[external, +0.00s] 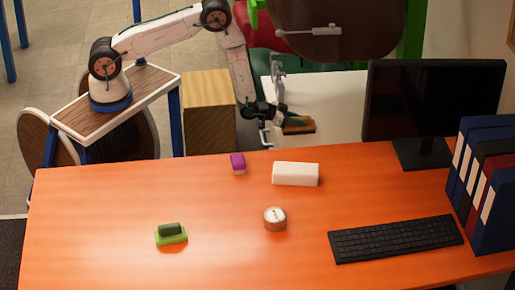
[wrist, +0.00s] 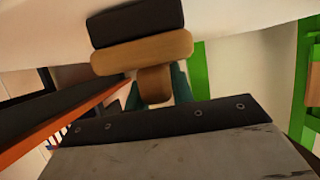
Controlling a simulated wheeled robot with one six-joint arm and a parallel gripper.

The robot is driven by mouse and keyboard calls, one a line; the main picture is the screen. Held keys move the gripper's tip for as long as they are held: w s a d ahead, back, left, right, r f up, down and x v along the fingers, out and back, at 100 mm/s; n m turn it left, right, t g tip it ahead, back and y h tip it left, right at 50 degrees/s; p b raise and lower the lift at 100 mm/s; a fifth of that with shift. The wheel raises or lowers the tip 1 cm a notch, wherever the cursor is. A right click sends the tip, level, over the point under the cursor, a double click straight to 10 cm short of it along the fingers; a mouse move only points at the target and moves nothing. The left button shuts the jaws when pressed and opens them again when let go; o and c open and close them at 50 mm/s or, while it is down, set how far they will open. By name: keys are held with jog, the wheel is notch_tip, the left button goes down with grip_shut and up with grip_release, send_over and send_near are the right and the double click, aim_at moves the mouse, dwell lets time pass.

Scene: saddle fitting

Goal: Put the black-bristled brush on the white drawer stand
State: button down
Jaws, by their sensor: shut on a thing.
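The brush (external: 298,125) has a brown wooden body; its black bristles show in the wrist view (wrist: 137,20). My gripper (external: 281,117) is shut on the brush by its wooden handle, with the teal fingers on either side of it in the wrist view (wrist: 158,88). The white drawer stand (external: 338,98) is behind the orange desk, its pale top in view. In the external view the brush overlaps the left part of that top; I cannot tell whether it touches it. The stand's lower part is mostly hidden by the desk.
The orange desk (external: 110,215) holds a white block (external: 295,174), a purple-topped item (external: 238,163), a round tin (external: 275,219), a green item (external: 170,235), a keyboard (external: 395,239), a monitor (external: 434,100) and binders (external: 490,180). A wooden box (external: 209,112) stands left of the stand.

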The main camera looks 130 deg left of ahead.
jog(key=shift+f, duration=0.1)
jog(key=c, duration=1.2)
grip_release()
jog(key=shift+s+d+r, duration=0.1)
jog(key=shift+r, duration=0.1)
jog(key=v, duration=1.1)
jog(key=shift+s+d, duration=0.2)
jog(key=shift+d, duration=0.05)
jog(key=shift+r, duration=0.25)
